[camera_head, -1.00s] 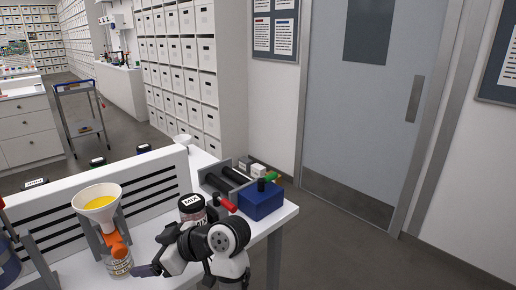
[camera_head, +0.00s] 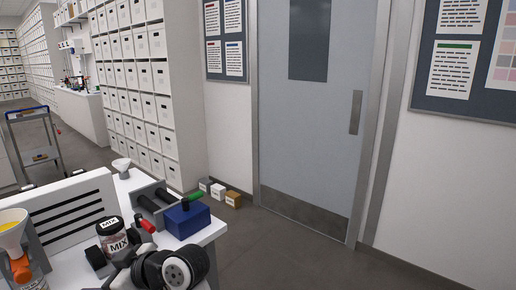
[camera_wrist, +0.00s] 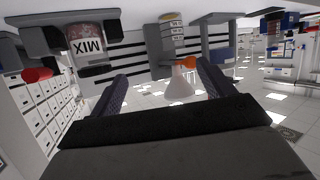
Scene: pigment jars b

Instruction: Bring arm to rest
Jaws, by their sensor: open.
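My arm (camera_head: 170,270) is folded low at the bottom of the head view, in front of the bench's right end. My gripper (camera_wrist: 162,88) is open in the wrist view, its two dark fingers spread wide with nothing held between them. The fingertips cannot be made out in the head view. A jar marked MIX (camera_head: 117,241) stands on the bench behind my arm; it also shows upside down in the wrist view (camera_wrist: 88,45). A white funnel with yellow inside (camera_head: 12,228) sits above a bottle at the left edge.
A blue box (camera_head: 187,221) and a roller device with dark bars (camera_head: 152,203) are on the white bench beside my arm. Small boxes (camera_head: 218,190) lie on the floor by the wall. The floor before the grey door (camera_head: 305,110) is clear.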

